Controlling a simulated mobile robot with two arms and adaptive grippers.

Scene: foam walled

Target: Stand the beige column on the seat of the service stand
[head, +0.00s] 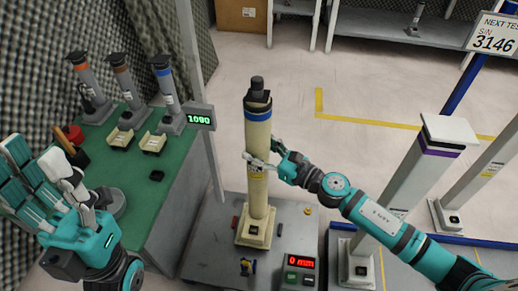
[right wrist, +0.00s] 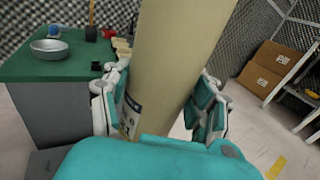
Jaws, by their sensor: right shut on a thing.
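The beige column (head: 257,150) stands upright in the head view, with a blue band and black cap at its top. Its square beige foot (head: 254,232) is over the grey top of the service stand (head: 212,238); I cannot tell whether it is fully seated. My right gripper (head: 262,163) is shut around the column's middle from the right. In the right wrist view the column (right wrist: 180,60) fills the space between the fingers and looks tilted. My left gripper (head: 42,178) is empty at the lower left, its fingers apart, away from the column.
The stand's display (head: 300,262) reads 0 mm. A green bench (head: 170,185) at left holds several small columns, trays and a 1090 display (head: 200,117). A grey column with a purple band (head: 425,165) stands at right, near my right arm. Open floor lies behind.

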